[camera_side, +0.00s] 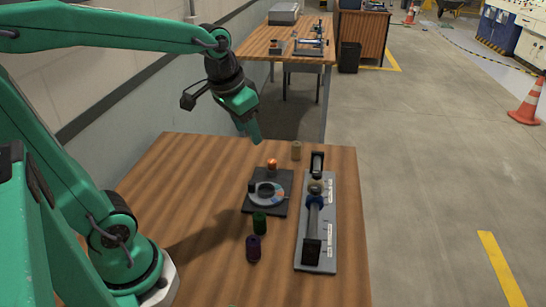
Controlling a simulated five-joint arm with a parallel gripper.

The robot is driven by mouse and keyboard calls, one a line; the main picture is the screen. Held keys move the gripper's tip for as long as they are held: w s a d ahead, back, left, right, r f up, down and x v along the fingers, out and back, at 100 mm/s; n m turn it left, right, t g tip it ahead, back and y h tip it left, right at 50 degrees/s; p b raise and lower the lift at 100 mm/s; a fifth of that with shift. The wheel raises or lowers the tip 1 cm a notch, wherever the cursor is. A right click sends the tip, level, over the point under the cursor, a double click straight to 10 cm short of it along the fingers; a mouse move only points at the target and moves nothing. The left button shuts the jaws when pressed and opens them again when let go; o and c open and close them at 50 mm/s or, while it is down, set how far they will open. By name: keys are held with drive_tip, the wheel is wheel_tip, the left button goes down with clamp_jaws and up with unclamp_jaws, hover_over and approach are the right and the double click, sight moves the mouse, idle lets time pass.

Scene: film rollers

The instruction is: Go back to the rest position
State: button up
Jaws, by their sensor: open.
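My gripper (255,135) hangs above the back part of the wooden table (190,185), pointing down, and nothing shows between its fingers. It is open, though the gap is hard to see from this side. It is apart from everything on the table. A black square base with a pale ring (270,192) sits below it, with an orange ball-like top (272,164) at its back edge. A tan roller (296,150) stands behind.
A grey plate with a black-ended roller fixture (315,225) lies on the table's right side. The table's left part is bare. A wall (110,80) runs along the left. A second table (260,45) stands behind, and an orange cone (528,102) is far right.

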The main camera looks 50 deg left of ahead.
drive_tip(key=s+d+t, duration=0.2)
drive_tip(key=s+d, duration=0.1)
drive_tip(key=s, duration=0.6)
drive_tip(key=shift+d+f, duration=0.2)
drive_tip(key=shift+f, duration=0.15)
